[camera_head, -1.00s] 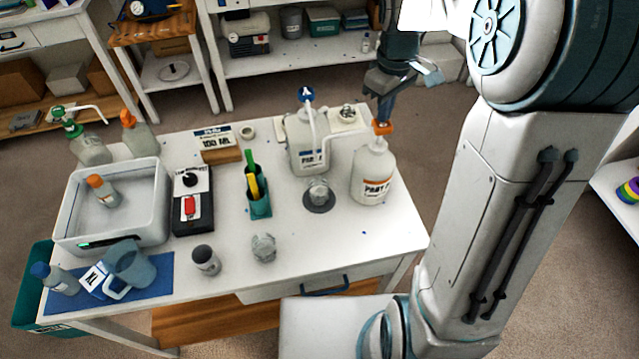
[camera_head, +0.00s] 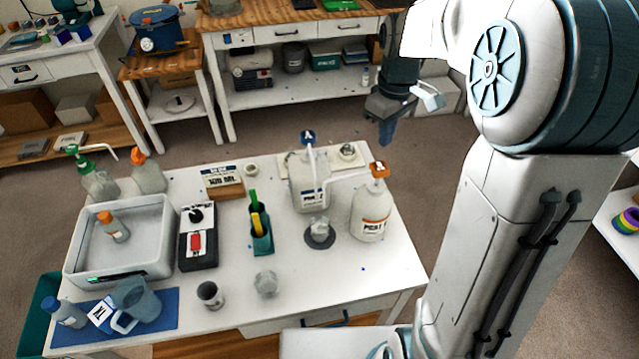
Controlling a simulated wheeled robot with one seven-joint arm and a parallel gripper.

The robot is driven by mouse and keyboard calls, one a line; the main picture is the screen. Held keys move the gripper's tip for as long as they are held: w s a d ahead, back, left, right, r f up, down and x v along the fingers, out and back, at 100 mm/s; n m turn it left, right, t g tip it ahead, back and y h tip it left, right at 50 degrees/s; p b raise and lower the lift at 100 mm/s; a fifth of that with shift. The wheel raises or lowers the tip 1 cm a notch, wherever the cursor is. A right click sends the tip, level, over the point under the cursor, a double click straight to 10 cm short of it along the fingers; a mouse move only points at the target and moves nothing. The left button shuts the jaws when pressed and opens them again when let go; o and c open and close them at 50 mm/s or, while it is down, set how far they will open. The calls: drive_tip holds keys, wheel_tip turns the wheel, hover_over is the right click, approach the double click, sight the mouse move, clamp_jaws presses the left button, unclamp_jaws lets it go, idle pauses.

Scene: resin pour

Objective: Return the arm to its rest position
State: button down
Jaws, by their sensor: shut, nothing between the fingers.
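My gripper (camera_head: 387,122) hangs from my arm beyond the back right corner of the white table, pointing down. Its fingers are together with nothing between them. It is apart from the table and from the bottles. The Part A pump bottle (camera_head: 309,187) and the Part B pump bottle with an orange cap (camera_head: 371,212) stand at the table's right side. My upper arm covers part of the right side of the view.
The white table (camera_head: 340,270) also holds a grey bin (camera_head: 80,270), a black device with a red switch (camera_head: 198,240), a green holder (camera_head: 262,243), a blue mat (camera_head: 165,317) and small cups. A shelf bench (camera_head: 290,100) stands behind. Floor lies between them.

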drive_tip(key=s+m+t+b, duration=0.2)
drive_tip(key=s+m, duration=0.6)
drive_tip(key=s, duration=1.1)
drive_tip(key=shift+s+r+t, duration=0.35)
drive_tip(key=shift+r+t, duration=0.1)
drive_tip(key=shift+t, duration=0.45)
